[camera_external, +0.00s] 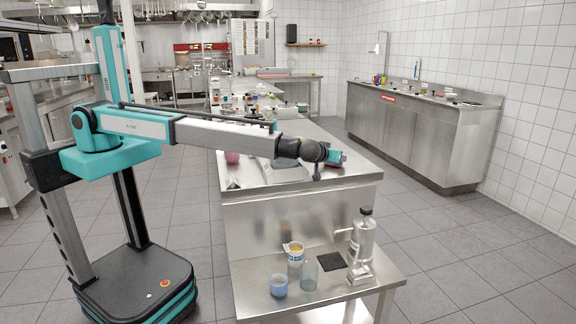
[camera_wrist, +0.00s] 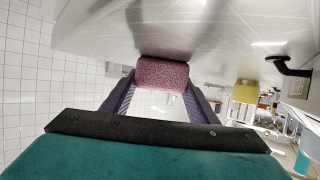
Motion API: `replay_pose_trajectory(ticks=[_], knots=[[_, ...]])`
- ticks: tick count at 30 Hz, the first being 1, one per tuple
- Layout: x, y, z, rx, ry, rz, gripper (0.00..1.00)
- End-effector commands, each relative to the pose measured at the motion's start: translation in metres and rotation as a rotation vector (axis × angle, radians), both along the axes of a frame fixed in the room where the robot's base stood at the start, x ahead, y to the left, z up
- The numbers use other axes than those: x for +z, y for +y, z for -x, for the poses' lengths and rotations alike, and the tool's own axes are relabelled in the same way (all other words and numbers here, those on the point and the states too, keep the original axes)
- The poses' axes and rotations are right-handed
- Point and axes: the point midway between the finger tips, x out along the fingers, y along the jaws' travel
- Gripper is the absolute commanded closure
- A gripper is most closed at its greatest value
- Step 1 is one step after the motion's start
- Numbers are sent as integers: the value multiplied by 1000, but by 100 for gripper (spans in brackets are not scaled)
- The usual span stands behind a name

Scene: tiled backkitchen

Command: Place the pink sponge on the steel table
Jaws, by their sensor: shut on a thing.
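The pink sponge (camera_wrist: 163,73) is a speckled block between the two purple fingers of my gripper (camera_wrist: 160,88) in the wrist view. My gripper is shut on it. In the external view my gripper (camera_external: 335,157) is at the end of the outstretched arm, over the near right end of a long steel table (camera_external: 350,173). The sponge is small and mostly hidden there. In the wrist view a pale, shiny surface fills the top behind the sponge; I cannot tell whether the sponge touches it.
A lower steel surface (camera_external: 245,272) at the front holds a blue cup (camera_external: 279,286), a white cup (camera_external: 294,253), a glass (camera_external: 309,272) and a metal appliance (camera_external: 362,245). A reddish object (camera_external: 232,157) sits behind my arm. A yellow block (camera_wrist: 245,92) shows in the wrist view.

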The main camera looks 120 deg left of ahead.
Motion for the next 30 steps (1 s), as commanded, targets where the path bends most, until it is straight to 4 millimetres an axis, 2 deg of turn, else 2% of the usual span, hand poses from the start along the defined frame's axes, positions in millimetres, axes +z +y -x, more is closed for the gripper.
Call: replay_pose_trajectory(ticks=[1,3,4,20,27,30], knots=[[0,0,0,0,0,0,41],[0,0,0,0,0,0,29],[0,0,0,0,0,0,28],[5,0,0,0,0,0,28],[13,-30,0,-2,-1,0,28],[26,-28,0,1,-2,-1,28]])
